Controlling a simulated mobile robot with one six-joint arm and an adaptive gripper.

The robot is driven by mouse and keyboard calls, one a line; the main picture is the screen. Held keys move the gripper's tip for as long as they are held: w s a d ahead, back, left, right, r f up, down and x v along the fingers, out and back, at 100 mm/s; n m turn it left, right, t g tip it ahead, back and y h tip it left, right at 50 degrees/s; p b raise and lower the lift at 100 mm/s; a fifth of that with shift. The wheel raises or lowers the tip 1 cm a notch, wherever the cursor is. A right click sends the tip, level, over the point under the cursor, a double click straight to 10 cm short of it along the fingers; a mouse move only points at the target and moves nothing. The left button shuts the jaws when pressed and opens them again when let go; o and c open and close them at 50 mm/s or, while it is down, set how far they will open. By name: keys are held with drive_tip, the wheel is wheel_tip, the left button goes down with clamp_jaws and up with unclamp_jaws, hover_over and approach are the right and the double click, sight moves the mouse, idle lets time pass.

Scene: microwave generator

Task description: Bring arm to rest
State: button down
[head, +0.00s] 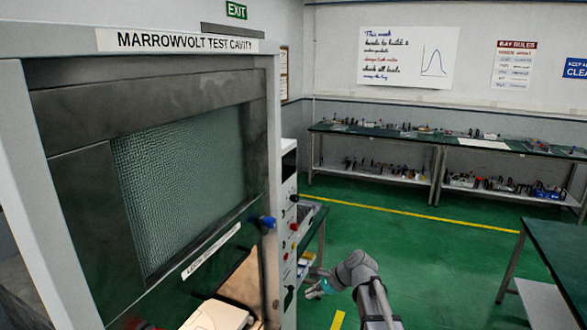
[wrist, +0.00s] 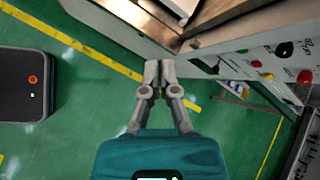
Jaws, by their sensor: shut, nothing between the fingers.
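My gripper shows in the wrist view (wrist: 159,68) with its two grey fingers together, nothing between them, above the green floor. In the head view my gripper (head: 314,290) is small, at the lower middle, beside the control panel, with my grey arm running down to the bottom edge. Its fingertips are hard to make out there. The test cavity cabinet (head: 75,80) fills the left of the head view. Its mesh-window door (head: 180,190) has a blue knob (head: 267,222).
The control panel (head: 289,230) has red and black knobs; it also shows in the wrist view (wrist: 262,62), apart from my gripper. A green-topped bench (head: 560,250) stands at the right, and long benches (head: 385,133) line the back wall. Green floor (head: 430,265) between them is clear.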

drive_tip(key=s+d+f+n+g+h+b, duration=0.2)
drive_tip(key=s+d+f+n+h+b, duration=0.6)
drive_tip(key=s+d+f+n, duration=0.3)
drive_tip(key=shift+s+d+f+n+g+h+b, duration=0.35)
drive_tip(key=shift+s+f+n, duration=1.65)
drive_tip(key=shift+s, duration=0.95)
drive_tip(key=shift+a+f, duration=0.1)
drive_tip(key=shift+f, duration=0.1)
